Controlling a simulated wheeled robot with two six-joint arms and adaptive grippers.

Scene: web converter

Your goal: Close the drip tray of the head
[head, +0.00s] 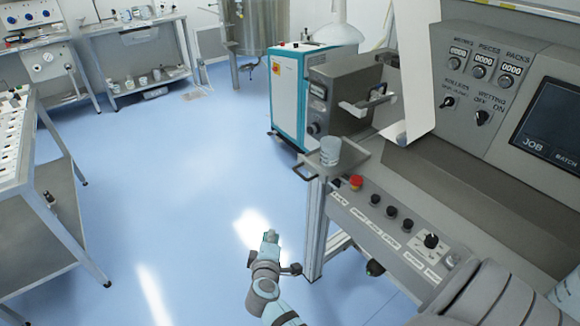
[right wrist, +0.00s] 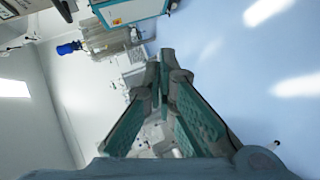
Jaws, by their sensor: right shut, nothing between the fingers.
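The grey head (head: 343,88) stands on the left end of the machine's bench. Below it, a shallow grey tray (head: 352,163) sticks out toward the aisle, with a small handle (head: 303,173) at its left end; this looks like the drip tray. The tray cannot be made out in that view. My left gripper is not in view.
A control panel with a red button (head: 355,183) and black knobs runs along the bench front. A white and teal cabinet (head: 297,92) stands behind the head. A grey worktable (head: 62,215) is at the left. The blue floor between is clear.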

